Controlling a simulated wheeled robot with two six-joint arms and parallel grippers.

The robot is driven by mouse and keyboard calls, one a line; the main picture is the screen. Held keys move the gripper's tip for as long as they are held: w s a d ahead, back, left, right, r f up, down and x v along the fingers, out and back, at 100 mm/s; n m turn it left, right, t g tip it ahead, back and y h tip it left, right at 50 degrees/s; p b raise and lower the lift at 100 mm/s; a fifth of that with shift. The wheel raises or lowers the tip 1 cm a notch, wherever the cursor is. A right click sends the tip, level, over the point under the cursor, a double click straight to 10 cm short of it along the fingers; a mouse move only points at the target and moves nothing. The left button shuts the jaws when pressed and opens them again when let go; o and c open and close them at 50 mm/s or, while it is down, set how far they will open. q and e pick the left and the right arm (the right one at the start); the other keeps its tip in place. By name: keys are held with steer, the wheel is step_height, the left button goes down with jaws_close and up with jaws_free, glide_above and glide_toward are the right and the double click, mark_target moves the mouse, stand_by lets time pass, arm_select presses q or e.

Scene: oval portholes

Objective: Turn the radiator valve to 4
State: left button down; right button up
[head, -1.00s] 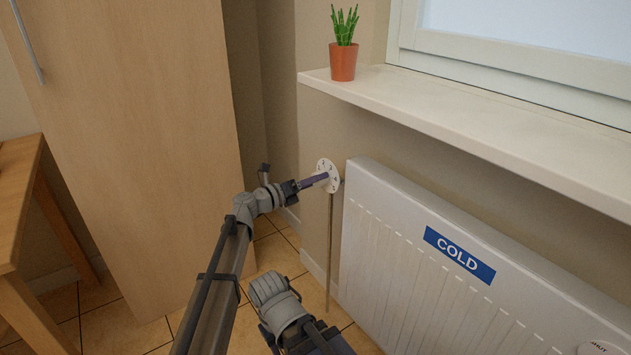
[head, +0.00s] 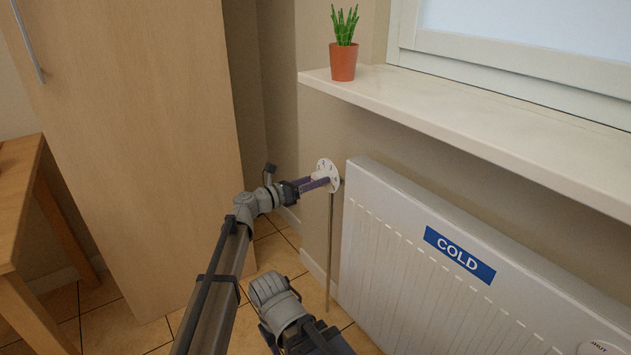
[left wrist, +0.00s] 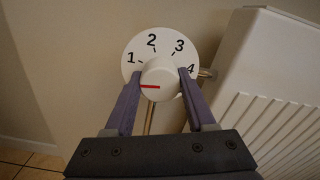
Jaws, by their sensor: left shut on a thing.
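The radiator valve is a white round dial plate (head: 334,176) on the wall just left of the radiator, with a white knob (left wrist: 158,75) at its middle. In the left wrist view the dial plate (left wrist: 140,46) shows the numbers 1, 2, 3 and 4 around its upper part. The knob's red mark points left, below the 1. My left gripper (head: 322,180) is shut on the knob; in the left wrist view its purple fingers (left wrist: 160,74) stand on either side of the knob.
The white radiator (head: 400,225) with a blue COLD label (head: 460,254) is right of the valve. A pipe (head: 329,250) runs down below the dial. Above is a windowsill (head: 430,102) with a potted plant (head: 343,62). A wooden cabinet (head: 130,130) and table (head: 20,205) stand left.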

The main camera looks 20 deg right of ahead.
arm_select(q)
steer(key=m, duration=0.4)
steer(key=shift+m, duration=0.3)
steer(key=m, duration=1)
steer(key=shift+m, duration=0.4)
steer(key=m, duration=0.4)
steer(key=shift+m, duration=0.3)
steer(key=m, duration=0.3)
steer(key=shift+m, duration=0.3)
steer(key=m, duration=0.3)
steer(key=shift+f+m, duration=0.1)
steer(key=shift+m, duration=0.3)
steer(key=m, duration=0.6)
steer(key=shift+m, duration=0.3)
